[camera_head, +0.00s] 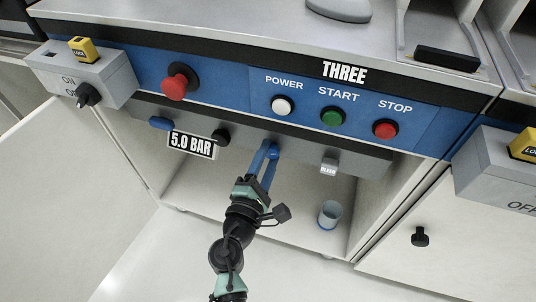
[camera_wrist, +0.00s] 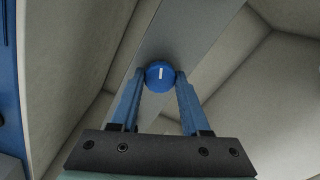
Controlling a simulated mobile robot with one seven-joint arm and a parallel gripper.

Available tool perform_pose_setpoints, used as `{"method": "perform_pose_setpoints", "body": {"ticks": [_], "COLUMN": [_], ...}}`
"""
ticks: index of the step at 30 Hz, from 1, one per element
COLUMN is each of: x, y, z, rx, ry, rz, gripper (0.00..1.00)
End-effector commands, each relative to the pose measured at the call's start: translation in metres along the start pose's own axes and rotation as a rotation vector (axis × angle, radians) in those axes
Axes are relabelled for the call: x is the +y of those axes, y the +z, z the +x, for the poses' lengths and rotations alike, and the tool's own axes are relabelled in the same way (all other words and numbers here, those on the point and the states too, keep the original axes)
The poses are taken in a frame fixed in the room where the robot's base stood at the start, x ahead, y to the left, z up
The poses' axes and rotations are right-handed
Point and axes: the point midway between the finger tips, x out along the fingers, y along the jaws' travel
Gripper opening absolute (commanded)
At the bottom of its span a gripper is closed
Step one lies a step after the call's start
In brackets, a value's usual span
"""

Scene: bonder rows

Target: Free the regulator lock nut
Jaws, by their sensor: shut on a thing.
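My gripper (camera_head: 267,150) reaches up to the grey strip under the blue control panel, inside the open cabinet. In the wrist view my gripper (camera_wrist: 160,80) has its two blue fingers shut on a round blue knob (camera_wrist: 160,73) with a short white line on its face. The white line stands nearly upright in that picture. The knob sits on the grey strip (camera_wrist: 190,42). In the head view the fingers largely cover this knob. I cannot tell from the pictures whether this knob is the regulator lock nut.
Left on the strip are another blue knob (camera_head: 161,123), a black knob (camera_head: 221,136) and a "5.0 BAR" label (camera_head: 192,146). A "BLEED" tag (camera_head: 328,168) hangs right of my gripper. A cup (camera_head: 329,214) stands on the cabinet floor. The open door (camera_head: 70,200) is at left.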

Motion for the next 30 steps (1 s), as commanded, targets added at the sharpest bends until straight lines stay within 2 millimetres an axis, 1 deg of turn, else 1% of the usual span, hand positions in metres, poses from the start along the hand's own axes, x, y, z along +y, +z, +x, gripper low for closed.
{"method": "perform_pose_setpoints", "body": {"ticks": [9,10,14,15,22,25,28,30], "x": [-0.001,-0.001,-0.001,-0.001,0.0,0.0,0.0,0.0], "y": [-0.001,-0.001,-0.001,-0.001,0.0,0.0,-0.001,0.0], "z": [-0.001,-0.001,-0.001,-0.001,0.0,-0.004,-0.013,-0.025], "rx": [0.001,0.001,0.001,0.001,0.001,0.001,0.003,0.004], "ry": [-0.002,-0.002,-0.002,-0.001,-0.001,-0.001,-0.001,-0.002], "rz": [-0.002,-0.001,-0.001,-0.001,0.0,0.0,0.0,-0.002], "gripper": [0.0,0.5,0.73,0.76,0.76,0.76,0.76,0.76]}}
